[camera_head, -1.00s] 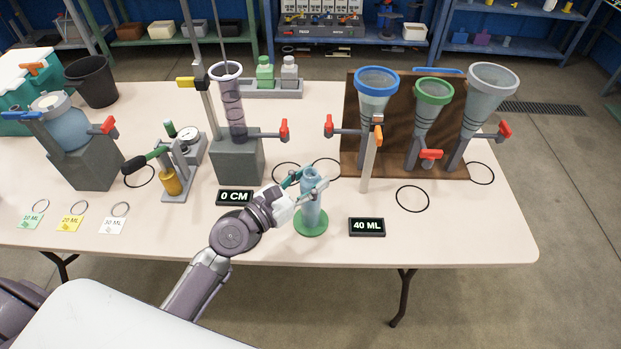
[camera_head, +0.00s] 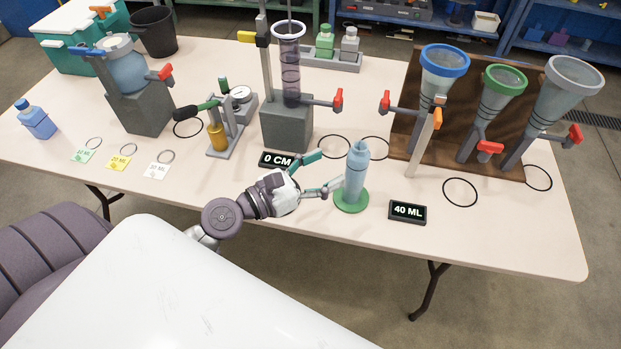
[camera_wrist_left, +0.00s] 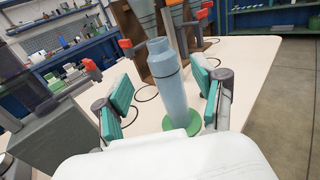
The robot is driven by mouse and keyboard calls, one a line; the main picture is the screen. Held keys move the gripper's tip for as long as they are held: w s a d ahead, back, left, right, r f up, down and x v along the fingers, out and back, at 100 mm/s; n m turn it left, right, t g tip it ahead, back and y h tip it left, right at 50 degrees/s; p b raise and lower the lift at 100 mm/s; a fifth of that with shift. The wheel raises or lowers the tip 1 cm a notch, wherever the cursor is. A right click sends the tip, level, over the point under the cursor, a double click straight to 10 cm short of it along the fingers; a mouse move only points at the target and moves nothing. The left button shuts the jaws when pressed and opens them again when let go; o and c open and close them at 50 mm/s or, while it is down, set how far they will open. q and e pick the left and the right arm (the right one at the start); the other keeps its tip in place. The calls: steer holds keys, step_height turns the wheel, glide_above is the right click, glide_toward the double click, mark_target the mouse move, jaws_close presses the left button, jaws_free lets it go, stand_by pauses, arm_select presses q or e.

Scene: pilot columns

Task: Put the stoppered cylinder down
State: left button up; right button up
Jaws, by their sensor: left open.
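The stoppered cylinder (camera_head: 356,172) is a light blue tube that stands upright on a round green base (camera_head: 352,201) near the table's front edge. It also shows in the left wrist view (camera_wrist_left: 168,88), between and beyond the two fingers. My left gripper (camera_head: 329,171) is open, with its teal-padded fingers apart, just left of the cylinder. In the left wrist view my left gripper (camera_wrist_left: 160,102) has clear space between each pad and the cylinder. My right gripper is not in view.
A black "40 ML" display (camera_head: 407,212) stands right of the cylinder. A "0 CM" display (camera_head: 281,160) is behind my gripper. A wooden stick (camera_head: 424,143) and funnels stand behind to the right. Black rings (camera_head: 460,192) lie on the table (camera_head: 500,235).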

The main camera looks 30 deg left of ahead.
arm_select(q)
steer(key=b+v, duration=0.1)
steer(key=v, duration=0.2)
steer(key=shift+s, duration=0.15)
stand_by(0.4)
